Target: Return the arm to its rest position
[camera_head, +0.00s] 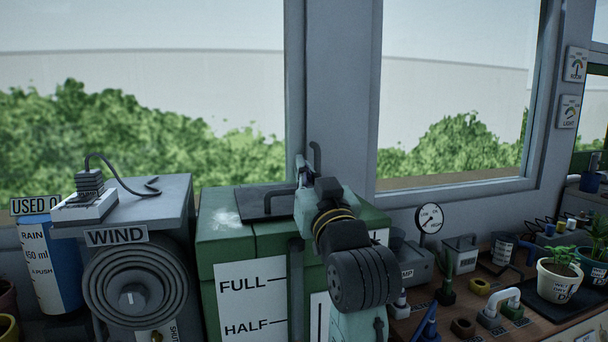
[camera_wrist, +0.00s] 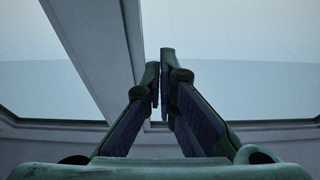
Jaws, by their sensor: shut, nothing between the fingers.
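My gripper (camera_head: 304,172) is raised over the green tank (camera_head: 232,248) in the head view, near the window post behind it. My pale green arm (camera_head: 340,205) reaches up from the bottom of the picture and hides part of the tank's front and right side. In the wrist view the two dark fingers of my gripper (camera_wrist: 160,85) come together at their tips, with nothing held between them. Behind them are the pale window panes and a grey frame bar.
A grey wind box (camera_head: 180,205) with a coiled hose stands left of the tank. A dark plate (camera_head: 268,203) lies on the tank's lid. On the right, a wooden bench holds a dial gauge (camera_head: 429,218), small pots and a white potted plant (camera_head: 558,284). The window wall is close behind.

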